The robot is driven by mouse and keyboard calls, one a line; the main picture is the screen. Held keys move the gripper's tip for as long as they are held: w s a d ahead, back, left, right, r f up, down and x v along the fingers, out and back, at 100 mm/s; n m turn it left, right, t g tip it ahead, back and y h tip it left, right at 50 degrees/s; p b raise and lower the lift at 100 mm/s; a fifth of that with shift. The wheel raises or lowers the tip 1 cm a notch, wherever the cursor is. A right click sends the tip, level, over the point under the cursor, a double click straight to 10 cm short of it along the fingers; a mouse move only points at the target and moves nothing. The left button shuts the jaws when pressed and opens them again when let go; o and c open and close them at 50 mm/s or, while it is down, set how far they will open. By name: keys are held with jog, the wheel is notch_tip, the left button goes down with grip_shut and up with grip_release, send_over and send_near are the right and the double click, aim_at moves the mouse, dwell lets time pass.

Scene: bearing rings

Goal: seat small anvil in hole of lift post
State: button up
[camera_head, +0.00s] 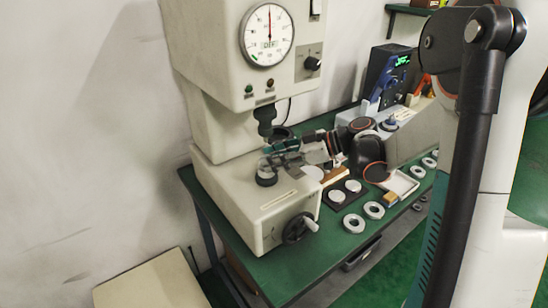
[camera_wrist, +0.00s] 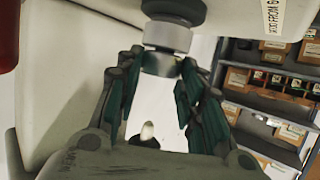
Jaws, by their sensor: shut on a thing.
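The machine's lift post (camera_head: 266,178) stands on the pale base below the black head nose, its dark collar under a lighter grey top. In the wrist view the lift post (camera_wrist: 168,38) comes in from the top edge, with a wide black disc behind it. My gripper (camera_wrist: 160,68) is shut on a short dark metallic cylinder, the small anvil (camera_wrist: 160,66), between its green-padded fingertips. The anvil's end meets the grey post in this view; whether it is inside the hole is hidden. In the head view my gripper (camera_head: 275,150) is just above the post, and the anvil is too small to make out.
The hardness tester (camera_head: 225,60) rises close behind my gripper, its black nose (camera_head: 265,118) overhead. A handwheel (camera_head: 297,228) juts from the front of its base. Pale discs (camera_head: 337,197) and several metal rings (camera_head: 374,210) lie on the green bench to the right.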

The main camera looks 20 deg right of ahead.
jog(key=shift+f, duration=0.15)
jog(key=o, duration=1.4)
